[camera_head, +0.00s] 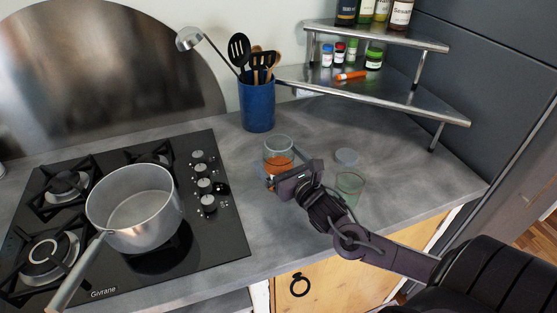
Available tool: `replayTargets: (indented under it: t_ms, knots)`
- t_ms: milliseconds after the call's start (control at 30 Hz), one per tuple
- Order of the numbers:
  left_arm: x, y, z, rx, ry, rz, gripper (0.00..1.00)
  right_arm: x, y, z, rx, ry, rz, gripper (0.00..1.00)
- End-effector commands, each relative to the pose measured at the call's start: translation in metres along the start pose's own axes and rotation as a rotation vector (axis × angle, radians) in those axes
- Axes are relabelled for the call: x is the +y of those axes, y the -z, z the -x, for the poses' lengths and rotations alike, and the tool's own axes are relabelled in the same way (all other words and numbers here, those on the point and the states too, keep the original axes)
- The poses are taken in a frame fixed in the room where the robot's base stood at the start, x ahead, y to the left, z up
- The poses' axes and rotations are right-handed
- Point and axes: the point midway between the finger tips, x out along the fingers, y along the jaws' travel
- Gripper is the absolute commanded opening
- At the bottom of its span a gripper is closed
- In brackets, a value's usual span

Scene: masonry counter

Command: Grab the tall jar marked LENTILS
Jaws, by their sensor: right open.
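A clear glass jar (278,146) with orange contents stands on the counter, right of the stove. No LENTILS marking is legible on it, and its lower part is partly hidden by my right gripper. My right gripper (271,182) is open at the near side of this jar, its fingers pointing left. I cannot tell whether they touch the glass or reach around it. My left gripper is not in view.
A greenish glass (350,184) and a pale round lid or dish (347,157) sit right of the gripper. A blue utensil crock (257,104) stands behind the jar. A saucepan (135,208) is on the stove (215,240). A metal corner shelf (400,95) overhangs the back right.

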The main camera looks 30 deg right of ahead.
Motion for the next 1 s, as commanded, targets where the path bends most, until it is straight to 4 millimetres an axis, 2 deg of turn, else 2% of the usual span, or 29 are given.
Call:
replayTargets:
  t_ms: [33,200,467,1000]
  knots:
    - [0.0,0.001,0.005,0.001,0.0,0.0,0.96,-0.001,-0.004,-0.008,-0.002,0.002,-0.002,0.96]
    - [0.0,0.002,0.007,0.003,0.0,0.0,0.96,0.0,-0.002,-0.022,0.0,0.0,-0.001,0.96]
    - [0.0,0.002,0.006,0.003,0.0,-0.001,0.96,0.0,0.0,-0.024,0.001,-0.001,-0.001,0.96]
    - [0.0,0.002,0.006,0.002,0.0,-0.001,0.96,0.0,0.0,-0.024,0.0,-0.001,-0.001,0.28]
